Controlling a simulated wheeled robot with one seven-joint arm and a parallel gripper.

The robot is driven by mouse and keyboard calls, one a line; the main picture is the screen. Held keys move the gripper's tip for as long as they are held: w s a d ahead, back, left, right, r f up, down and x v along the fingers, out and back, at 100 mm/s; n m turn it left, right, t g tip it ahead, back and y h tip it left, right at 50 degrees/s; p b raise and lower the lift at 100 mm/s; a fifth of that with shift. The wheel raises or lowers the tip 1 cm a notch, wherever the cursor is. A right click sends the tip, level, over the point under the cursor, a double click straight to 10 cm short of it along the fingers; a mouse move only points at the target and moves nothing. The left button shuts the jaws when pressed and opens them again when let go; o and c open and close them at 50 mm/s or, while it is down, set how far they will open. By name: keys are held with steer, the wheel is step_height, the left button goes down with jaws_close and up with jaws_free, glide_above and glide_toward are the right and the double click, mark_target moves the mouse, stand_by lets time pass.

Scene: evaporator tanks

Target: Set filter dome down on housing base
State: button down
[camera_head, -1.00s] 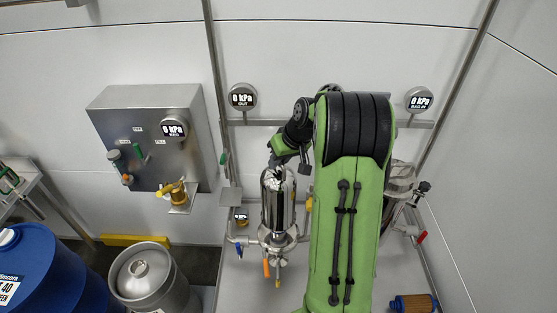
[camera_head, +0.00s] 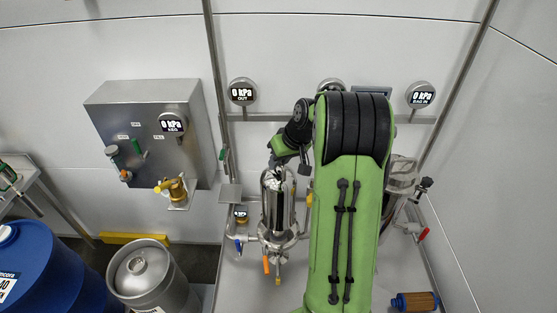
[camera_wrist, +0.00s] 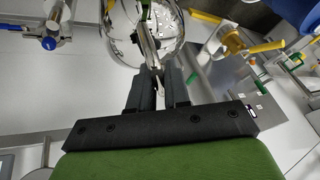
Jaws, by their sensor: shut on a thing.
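The filter dome (camera_head: 278,205) is a shiny steel cylinder with a rounded top and a handle, upright in the head view. It stands over the housing base (camera_head: 276,242), a steel fitting with valves and pipes. I cannot tell whether the two touch. My gripper (camera_head: 290,168) is at the dome's top, partly hidden by my green arm. In the wrist view my gripper (camera_wrist: 157,82) is shut on a thin upright part of the dome (camera_wrist: 168,30), whose round shiny top shows just beyond the fingers.
A steel control box (camera_head: 155,135) with gauge and valves is on the wall at left. A steel keg (camera_head: 142,272) and a blue drum (camera_head: 40,270) stand lower left. A second steel housing (camera_head: 400,180) is right of my arm.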

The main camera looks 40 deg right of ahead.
mark_target(278, 178)
steer(key=shift+f+b, duration=2.95)
steer(key=shift+f, duration=0.65)
steer(key=c, duration=1.1)
jaws_free()
steer(key=shift+o, duration=0.4)
step_height(278, 178, up, 7)
steer(key=p, duration=0.6)
steer(key=shift+r, duration=0.1)
